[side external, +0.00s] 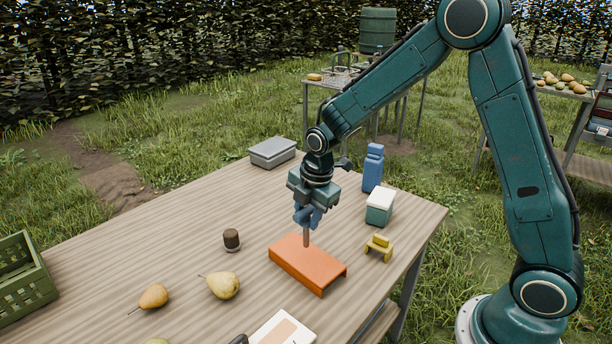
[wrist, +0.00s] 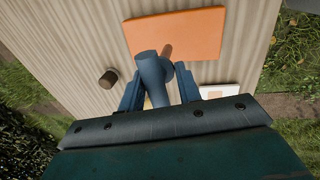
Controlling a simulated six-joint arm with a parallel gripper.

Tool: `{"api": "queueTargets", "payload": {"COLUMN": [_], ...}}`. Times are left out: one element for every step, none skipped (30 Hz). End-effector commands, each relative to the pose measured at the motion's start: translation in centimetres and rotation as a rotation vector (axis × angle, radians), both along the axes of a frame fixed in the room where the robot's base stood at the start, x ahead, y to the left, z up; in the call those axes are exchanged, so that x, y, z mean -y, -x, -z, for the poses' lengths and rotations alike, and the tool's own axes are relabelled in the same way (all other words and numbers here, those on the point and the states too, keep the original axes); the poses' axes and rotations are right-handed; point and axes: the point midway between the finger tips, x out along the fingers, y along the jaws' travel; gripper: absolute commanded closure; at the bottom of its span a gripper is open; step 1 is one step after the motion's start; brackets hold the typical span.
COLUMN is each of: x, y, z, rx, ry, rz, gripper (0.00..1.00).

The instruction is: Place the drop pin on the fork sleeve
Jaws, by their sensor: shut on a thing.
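My gripper (side external: 308,214) is shut on the drop pin (side external: 306,237), which has a blue handle and a brown shaft. In the wrist view the blue handle (wrist: 151,68) lies between the two fingers, and the shaft reaches toward the orange piece. The orange folded channel (side external: 303,264), which seems to be the fork sleeve, lies on the table under my gripper; it also shows in the wrist view (wrist: 200,34). The shaft is roughly upright over the far part of its top. I cannot tell whether the tip touches it or enters a hole.
A dark brown cylinder (side external: 231,239) and pears (side external: 223,285) are left of the channel. A yellow bracket (side external: 379,248), a white-lidded green box (side external: 380,207) and a blue bottle (side external: 373,168) are right. A grey case (side external: 272,152) is at the back, a green crate (side external: 22,279) at left.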

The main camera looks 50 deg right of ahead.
Motion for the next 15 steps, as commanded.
{"api": "queueTargets", "payload": {"x": [0.0,0.0,0.0,0.0,0.0,0.0,0.0,0.0,0.0,0.0,0.0,0.0,0.0,0.0,0.0], "y": [0.1,0.0,0.0,0.0,0.0,0.1,0.1,0.0,0.0,0.0,0.0,0.0,0.0,0.0,0.0], "z": [0.7,1.0,1.5,1.9,2.2,2.6,2.8,2.9,3.0,3.1,3.1,3.1,3.1,3.1,3.0], "rx": [-0.003,-0.003,-0.004,-0.003,-0.003,-0.003,-0.003,-0.002,-0.001,0.0,0.0,0.001,0.001,0.0,0.001], "ry": [0.0,0.0,0.0,0.0,0.0,0.0,0.0,0.0,0.0,0.0,0.0,0.0,0.0,0.0,0.0], "rz": [0.0,0.0,0.0,0.0,0.0,0.0,0.0,0.0,0.0,0.0,0.0,0.0,0.0,0.0,0.0], "gripper": [0.91,0.91,0.91,0.91,0.91,0.91,0.91,0.91,0.91,0.91,0.91,0.91,0.91,0.91,0.91]}}
